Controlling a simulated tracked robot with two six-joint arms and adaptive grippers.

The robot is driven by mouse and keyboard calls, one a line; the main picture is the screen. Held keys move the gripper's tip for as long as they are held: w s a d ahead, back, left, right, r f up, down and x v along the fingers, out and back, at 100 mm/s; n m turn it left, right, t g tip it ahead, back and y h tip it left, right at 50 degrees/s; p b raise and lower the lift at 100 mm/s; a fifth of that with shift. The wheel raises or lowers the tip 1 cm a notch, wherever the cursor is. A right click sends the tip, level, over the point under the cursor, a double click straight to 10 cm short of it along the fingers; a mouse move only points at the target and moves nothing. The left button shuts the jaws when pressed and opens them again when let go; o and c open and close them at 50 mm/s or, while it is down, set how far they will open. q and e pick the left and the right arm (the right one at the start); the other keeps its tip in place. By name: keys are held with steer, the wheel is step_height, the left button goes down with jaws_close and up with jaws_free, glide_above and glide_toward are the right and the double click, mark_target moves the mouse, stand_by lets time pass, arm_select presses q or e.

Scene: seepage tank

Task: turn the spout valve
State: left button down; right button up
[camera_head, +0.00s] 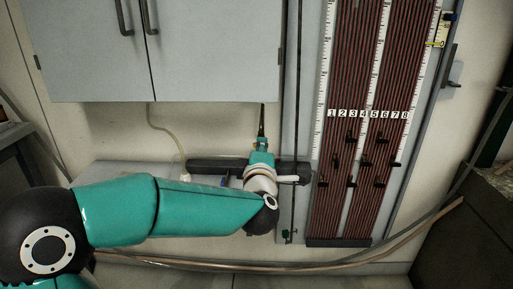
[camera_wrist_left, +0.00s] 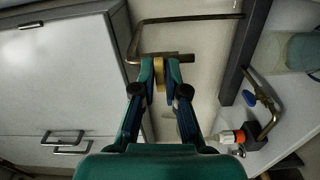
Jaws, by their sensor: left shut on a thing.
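My left gripper (camera_wrist_left: 160,72) reaches up the middle of the wrist view. Its fingertips are shut on a small brass-coloured piece, which I take to be the spout valve (camera_wrist_left: 160,86). A brown pipe (camera_wrist_left: 182,57) runs crosswise just beyond the fingertips and bends upward at its left end. In the head view the left gripper (camera_head: 262,138) points away from me, below the cabinet, and its own wrist hides much of it. The valve cannot be made out there. My right gripper is in neither view.
A grey cabinet (camera_head: 190,50) hangs above the gripper, with handles at its upper left. A panel of numbered tubes (camera_head: 358,140) stands to the right. The wrist view also shows a blue lever (camera_wrist_left: 265,101) and an orange-and-white fitting (camera_wrist_left: 228,136) at right.

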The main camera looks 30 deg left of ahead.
arm_select(q)
steer(key=shift+d+f, duration=0.2)
steer(key=shift+f, duration=0.2)
steer(key=c, duration=1.3)
jaws_free()
steer(key=shift+r, duration=0.1)
steer(key=shift+o, duration=0.2)
steer(key=shift+a+r, duration=0.1)
steer(key=shift+s, duration=0.1)
steer(key=v, duration=1.1)
steer(key=shift+s+d, duration=0.2)
steer(key=shift+s, duration=0.15)
